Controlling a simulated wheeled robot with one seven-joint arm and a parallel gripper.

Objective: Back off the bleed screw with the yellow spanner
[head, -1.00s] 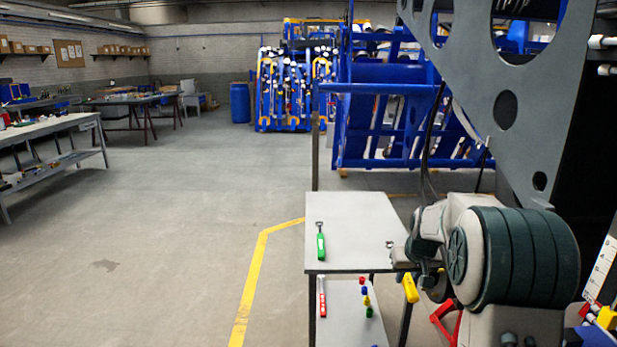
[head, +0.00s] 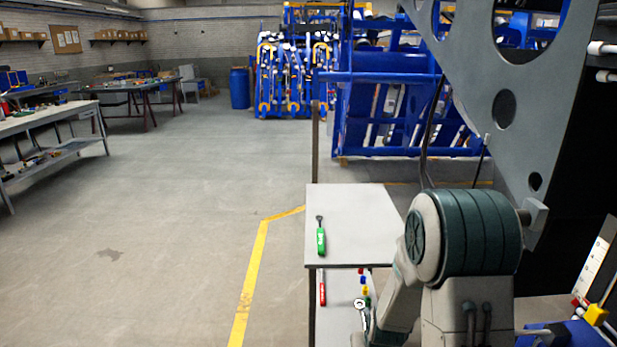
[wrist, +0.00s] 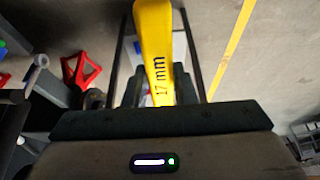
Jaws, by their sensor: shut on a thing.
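The yellow spanner (wrist: 155,40), marked 17 mm, is gripped by its handle in my gripper (wrist: 155,88). In the head view a metal spanner end (head: 361,304) shows low beside my arm, beyond the front edge of the small table. My gripper and the yellow handle are hidden there behind my arm. I cannot make out the bleed screw in either view. The grey chassis plate (head: 470,60) rises at the upper right.
A green-handled spanner (head: 321,240) lies on the small grey table (head: 360,210). A dark hose (head: 430,130) hangs by the plate. A red stand (wrist: 80,72) is at left in the wrist view. Floor at left is clear.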

